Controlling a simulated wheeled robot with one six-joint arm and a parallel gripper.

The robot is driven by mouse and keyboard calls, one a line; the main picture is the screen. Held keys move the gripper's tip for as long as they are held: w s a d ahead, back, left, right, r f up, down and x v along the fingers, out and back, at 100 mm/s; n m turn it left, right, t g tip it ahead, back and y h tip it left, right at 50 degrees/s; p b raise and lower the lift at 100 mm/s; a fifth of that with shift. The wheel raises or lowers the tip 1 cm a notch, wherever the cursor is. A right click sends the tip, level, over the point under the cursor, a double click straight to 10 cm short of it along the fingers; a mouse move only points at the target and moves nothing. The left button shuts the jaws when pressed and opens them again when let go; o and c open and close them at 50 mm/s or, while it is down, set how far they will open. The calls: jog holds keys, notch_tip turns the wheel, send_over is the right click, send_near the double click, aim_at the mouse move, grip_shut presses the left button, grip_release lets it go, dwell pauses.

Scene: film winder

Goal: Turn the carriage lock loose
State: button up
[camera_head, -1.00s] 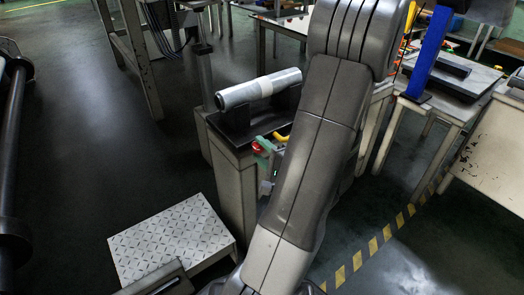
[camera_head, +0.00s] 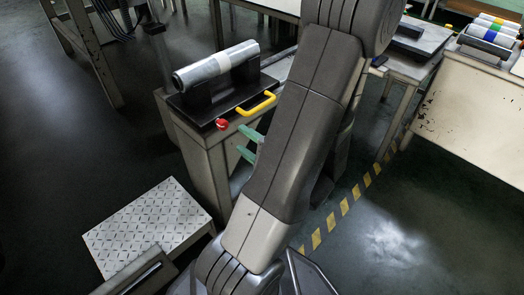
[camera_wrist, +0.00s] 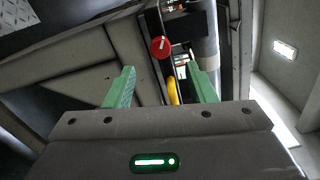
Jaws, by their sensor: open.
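A red round knob (camera_head: 222,124), likely the carriage lock, sits at the front edge of the black-topped stand. It also shows in the wrist view (camera_wrist: 160,47), with a pale line across its face. My gripper (camera_head: 247,143) is open, its green fingers apart and empty, just right of and below the knob in the head view. In the wrist view my gripper (camera_wrist: 161,86) has the knob beyond its fingertips, between the fingers' directions. They look apart from it. A yellow handle (camera_head: 257,104) stands right of the knob; it also shows in the wrist view (camera_wrist: 172,91).
A silver film roll (camera_head: 216,66) rests on black supports on the stand (camera_head: 205,165). A patterned metal step (camera_head: 150,225) lies on the floor front left. A worn table (camera_head: 480,110) with coloured rolls stands at right. Dark floor at left is open.

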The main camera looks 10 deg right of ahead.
jog(key=shift+p+v, duration=0.4)
jog(key=shift+v, duration=2.5)
